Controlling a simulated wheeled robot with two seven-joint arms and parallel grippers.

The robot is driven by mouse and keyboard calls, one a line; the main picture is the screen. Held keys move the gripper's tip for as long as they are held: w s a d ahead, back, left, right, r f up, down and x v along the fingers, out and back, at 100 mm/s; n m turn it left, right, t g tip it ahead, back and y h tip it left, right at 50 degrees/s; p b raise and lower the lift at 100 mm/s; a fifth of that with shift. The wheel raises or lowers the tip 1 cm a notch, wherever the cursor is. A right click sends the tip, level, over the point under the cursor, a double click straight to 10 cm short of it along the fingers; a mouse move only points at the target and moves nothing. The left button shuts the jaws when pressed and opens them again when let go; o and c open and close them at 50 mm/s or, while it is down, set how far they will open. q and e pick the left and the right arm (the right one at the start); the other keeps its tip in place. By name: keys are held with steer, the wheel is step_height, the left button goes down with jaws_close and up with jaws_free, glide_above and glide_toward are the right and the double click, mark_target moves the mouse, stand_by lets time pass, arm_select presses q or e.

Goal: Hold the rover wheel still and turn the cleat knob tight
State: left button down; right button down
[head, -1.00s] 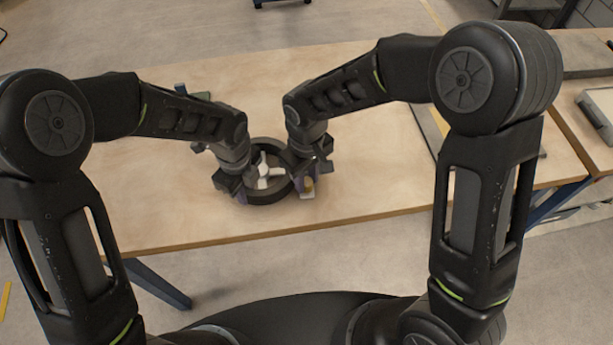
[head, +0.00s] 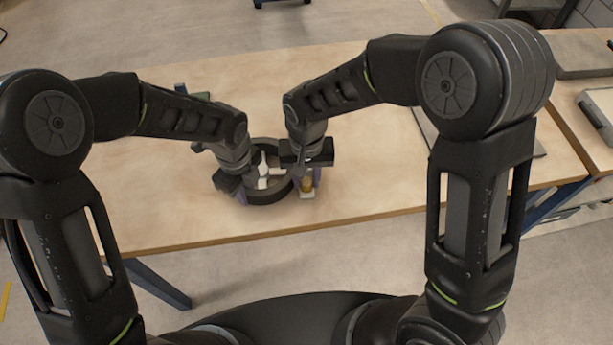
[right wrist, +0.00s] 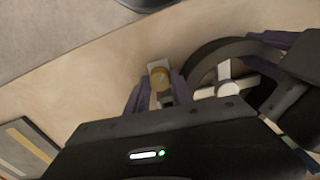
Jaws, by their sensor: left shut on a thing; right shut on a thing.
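The rover wheel (head: 268,197) is a dark ring with white spokes near the table's front edge. It also shows in the right wrist view (right wrist: 205,66), partly hidden. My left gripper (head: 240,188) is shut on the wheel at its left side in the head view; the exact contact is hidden. The cleat knob (right wrist: 159,77) is brass-coloured, on a small pale block beside the wheel's rim. It also shows in the head view (head: 307,184). My right gripper (right wrist: 160,92) is shut on the knob, with its purple fingers on either side of it.
The wooden table (head: 370,190) is clear around the wheel, with its front edge close by. A grey flat panel (head: 428,135) lies to the right. A small dark item stands behind my left forearm. My two forearms are close together above the wheel.

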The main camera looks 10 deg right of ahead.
steer(key=m, duration=0.3)
steer(key=shift+m, duration=2.3)
steer(key=c, duration=1.1)
jaws_free()
